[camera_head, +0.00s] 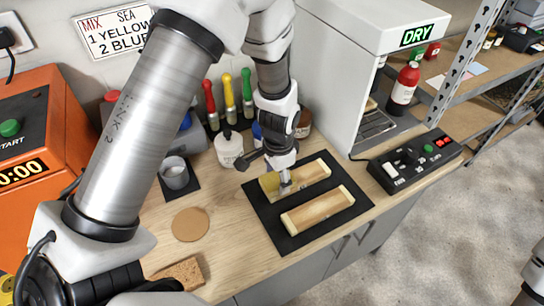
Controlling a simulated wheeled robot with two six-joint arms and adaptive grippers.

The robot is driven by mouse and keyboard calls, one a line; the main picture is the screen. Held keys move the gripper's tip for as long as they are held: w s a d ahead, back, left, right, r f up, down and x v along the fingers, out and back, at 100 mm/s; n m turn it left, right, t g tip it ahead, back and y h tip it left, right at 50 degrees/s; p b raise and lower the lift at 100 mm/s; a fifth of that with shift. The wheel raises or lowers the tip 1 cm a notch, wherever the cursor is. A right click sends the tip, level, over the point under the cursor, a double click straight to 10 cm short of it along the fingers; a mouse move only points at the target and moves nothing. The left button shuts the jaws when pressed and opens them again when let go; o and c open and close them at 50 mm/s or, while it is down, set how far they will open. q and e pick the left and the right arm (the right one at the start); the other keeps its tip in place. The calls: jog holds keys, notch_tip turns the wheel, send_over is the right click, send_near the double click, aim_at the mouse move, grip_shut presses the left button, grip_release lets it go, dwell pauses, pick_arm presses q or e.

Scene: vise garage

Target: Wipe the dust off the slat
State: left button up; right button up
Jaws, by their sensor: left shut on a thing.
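Two pale wooden slats lie on a black mat (257,205). The near slat (318,210) is fully in sight. The far slat (309,174) is partly hidden at its left end by my left gripper (284,180). Dust is too fine to make out on either slat. My right gripper is out of view.
A white dryer-like machine with a DRY sign (417,36) and a black control box (414,161) stand right of the mat. Bottles and brushes stand behind.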

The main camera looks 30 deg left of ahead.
pick_arm(q)
notch_tip(320, 180, up, 2)
jog(key=shift+w+r+p, duration=0.1)
jog(key=shift+p, duration=0.2)
jog(key=shift+w+d+r+p, duration=0.1)
jog(key=shift+w+r+p, duration=0.05)
jog(key=shift+r+p, duration=0.4)
jog(key=shift+w+d+r+p, duration=0.1)
jog(key=shift+r+p, duration=0.35)
jog(key=shift+p, duration=0.1)
notch_tip(320, 180, up, 2)
jog(key=shift+s+a+r+p, duration=0.15)
jog(key=shift+p, duration=0.85)
jog(key=shift+r+p, duration=0.35)
jog(key=shift+r, duration=0.05)
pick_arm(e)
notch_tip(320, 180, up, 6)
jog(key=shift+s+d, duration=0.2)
